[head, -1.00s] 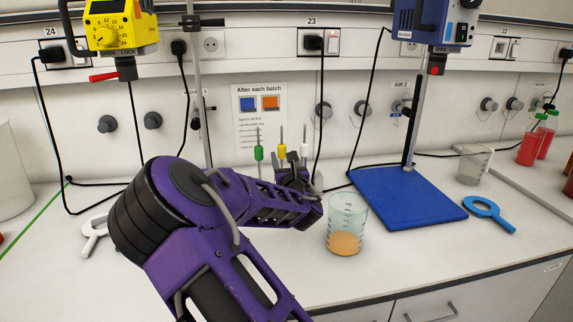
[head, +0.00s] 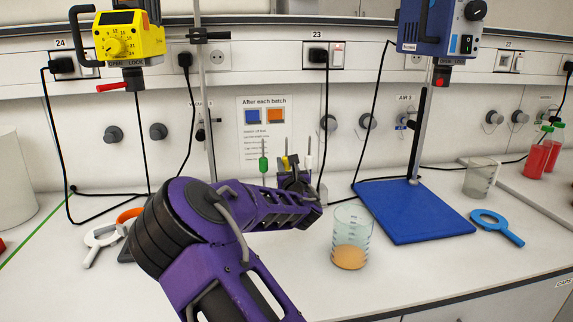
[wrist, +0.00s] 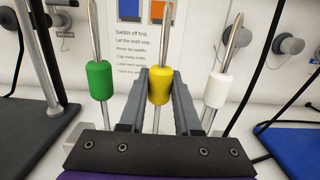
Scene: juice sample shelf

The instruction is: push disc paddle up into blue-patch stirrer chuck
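Three upright paddle shafts with green (wrist: 100,80), yellow (wrist: 159,86) and white (wrist: 217,88) sleeves stand in a row; their lower ends are hidden, so I cannot tell which has the disc. My gripper (wrist: 160,92) has its fingers on either side of the yellow sleeve, with no clear gap. In the head view my gripper (head: 295,180) covers the lower part of this row. A blue stirrer (head: 436,28) at upper right has a dark chuck (head: 441,76) with a red part. A yellow stirrer (head: 128,36) has a chuck and red lever at upper left. I cannot make out a blue patch on either.
A beaker of orange liquid (head: 351,238) stands right of my gripper, before a blue stand base (head: 415,212). A blue ring-headed tool (head: 497,228) and a clear beaker (head: 481,178) are farther right. Cables hang along the wall.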

